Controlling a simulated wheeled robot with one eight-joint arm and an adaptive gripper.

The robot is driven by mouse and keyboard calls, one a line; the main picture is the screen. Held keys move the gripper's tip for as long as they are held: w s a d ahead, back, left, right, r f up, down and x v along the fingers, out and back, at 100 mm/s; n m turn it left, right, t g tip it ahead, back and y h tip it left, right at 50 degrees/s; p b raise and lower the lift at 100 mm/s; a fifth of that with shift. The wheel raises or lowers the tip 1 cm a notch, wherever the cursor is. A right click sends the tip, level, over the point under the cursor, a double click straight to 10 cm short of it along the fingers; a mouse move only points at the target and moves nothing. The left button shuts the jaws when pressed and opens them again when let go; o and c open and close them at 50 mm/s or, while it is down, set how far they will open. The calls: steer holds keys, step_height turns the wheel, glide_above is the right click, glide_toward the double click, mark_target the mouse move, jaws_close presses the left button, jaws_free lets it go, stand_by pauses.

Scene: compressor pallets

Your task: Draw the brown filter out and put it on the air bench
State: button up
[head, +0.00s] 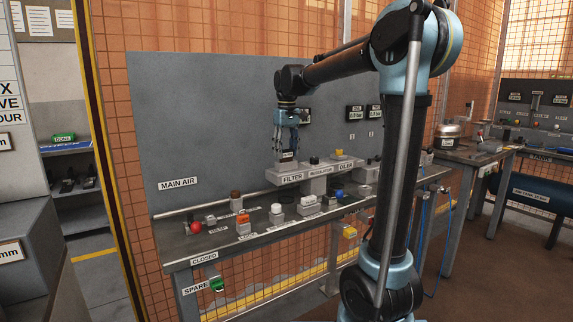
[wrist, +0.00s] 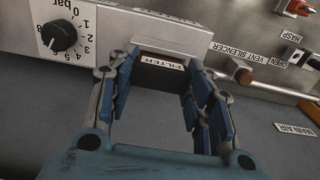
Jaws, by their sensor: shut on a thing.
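My gripper (head: 287,150) points down over the grey filter housing labelled FILTER (head: 291,178), at the left of the regulator and oiler row. It is shut on the brown filter (head: 287,156), of which only a small dark brown part shows between the fingers. In the wrist view, my gripper (wrist: 160,78) has its two blue fingers on either side of the dark filter (wrist: 160,55), near a FILTER label. I cannot tell whether the filter is seated or raised. The air bench (head: 215,245) is the long grey worktop below, in front of the MAIN AIR panel.
On the bench stand a red ball knob (head: 196,227), an orange-topped block (head: 243,222), a brown-topped part (head: 236,199) and several pale fittings. A dial (wrist: 58,37) is beside my gripper. A second bench (head: 470,155) stands at the right.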

mark_target(286, 151)
steer(key=shift+r, duration=2.25)
steer(key=shift+s+r, duration=0.1)
steer(key=shift+r, duration=0.2)
